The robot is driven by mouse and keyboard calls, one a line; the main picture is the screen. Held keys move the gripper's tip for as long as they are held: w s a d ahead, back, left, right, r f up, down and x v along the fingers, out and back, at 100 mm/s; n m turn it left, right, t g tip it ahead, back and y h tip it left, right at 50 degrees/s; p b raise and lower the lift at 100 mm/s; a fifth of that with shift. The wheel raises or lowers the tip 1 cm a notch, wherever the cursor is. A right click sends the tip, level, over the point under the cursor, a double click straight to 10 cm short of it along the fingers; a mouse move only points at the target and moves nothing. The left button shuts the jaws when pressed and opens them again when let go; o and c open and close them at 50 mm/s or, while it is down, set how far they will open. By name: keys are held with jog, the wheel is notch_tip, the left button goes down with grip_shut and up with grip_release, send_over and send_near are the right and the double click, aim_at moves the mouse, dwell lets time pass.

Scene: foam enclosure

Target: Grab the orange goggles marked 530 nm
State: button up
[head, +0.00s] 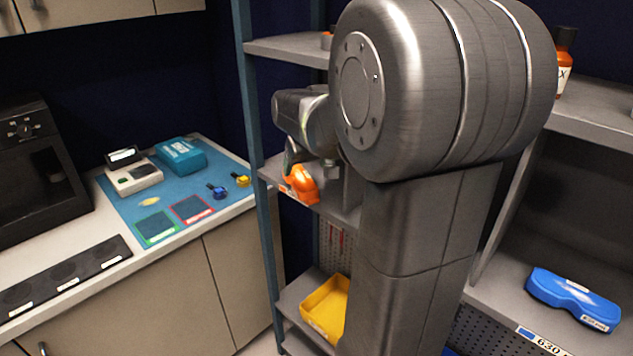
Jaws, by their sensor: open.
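A pair of orange goggles (301,184) sits on the middle shelf of the rack, near its left front edge. Any 530 nm marking is too small to read. My gripper (311,168) is just above and behind the goggles, pointing down at the shelf, and its jaws are open. It is partly hidden by my own arm, so I cannot tell whether a finger touches the goggles.
A blue case (573,299) lies on the right shelf above a label reading 630. A yellow bin (326,309) stands on the lower shelf. The rack's blue-grey post (262,200) rises left of the goggles. The left counter holds a blue mat (120,205) with small items.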

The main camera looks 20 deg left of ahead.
aim_at(299, 177)
jog(key=shift+a+p+x, duration=0.15)
jog(key=shift+p+x, duration=0.25)
jog(key=shift+x, duration=1.4)
jog(key=shift+a+p+x, duration=0.15)
jog(key=shift+p+x, duration=0.25)
jog(key=shift+x, duration=1.35)
jog(key=shift+s, duration=0.15)
jog(key=shift+r, duration=0.1)
jog(key=c, duration=1.1)
